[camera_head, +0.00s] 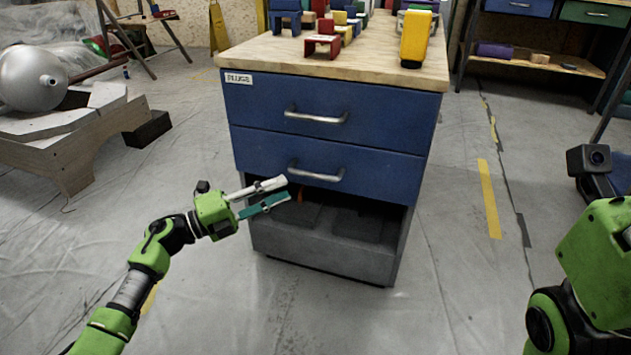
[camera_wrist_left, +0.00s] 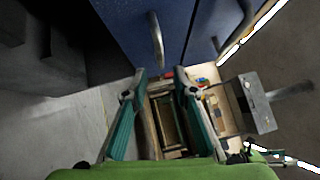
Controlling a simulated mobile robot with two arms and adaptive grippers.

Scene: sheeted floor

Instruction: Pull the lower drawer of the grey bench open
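The bench (camera_head: 335,255) is a cabinet with a grey body, a pale wooden top and two blue drawer fronts. The lower drawer (camera_head: 372,172) looks shut and has a silver bar handle (camera_head: 316,173). Below it is a dark open compartment. My left gripper (camera_head: 287,189) has its fingers apart and holds nothing; it is just left of and below that handle in the head view. In the left wrist view the handle (camera_wrist_left: 157,40) is ahead of the fingertips (camera_wrist_left: 160,74), apart from them. My right arm shows at the right edge, but I cannot make out its gripper fingers.
The upper drawer (camera_head: 385,115) is shut, with its own handle (camera_head: 317,115). Coloured blocks and a yellow block (camera_head: 415,38) stand on the top. A wooden platform (camera_head: 75,145) with a grey tank (camera_head: 32,78) is at left. The floor before the bench is clear.

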